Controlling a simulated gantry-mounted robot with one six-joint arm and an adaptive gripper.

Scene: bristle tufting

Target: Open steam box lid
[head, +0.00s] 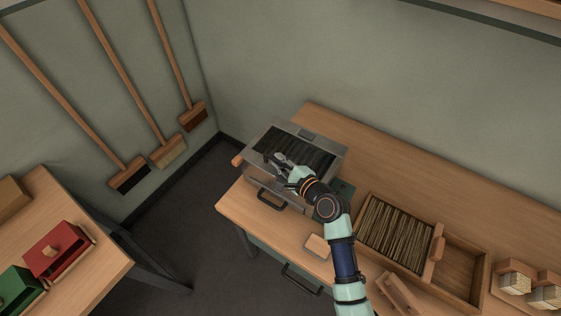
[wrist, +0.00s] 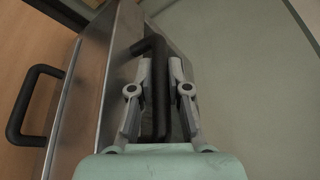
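The steam box (head: 325,138) is a grey metal box at the back left of the workbench. Its top looks dark and streaked, and I cannot tell how far the lid stands open. My gripper (head: 279,160) is over the box top, coming from the front right. In the wrist view my gripper (wrist: 160,68) has one finger on each side of a black bar handle (wrist: 158,110) beside a metal panel, and the fingers look closed around it. The far end of the handle bends left toward the panel. My arm hides part of the box's right side.
A black front handle (head: 270,199) is on the box's near side. A wooden tray (head: 436,244) with dark bristles lies to the right, with a small wooden block (head: 318,246) left of it. Red (head: 58,250) and green (head: 20,292) boxes stand on another table. Brooms hang left.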

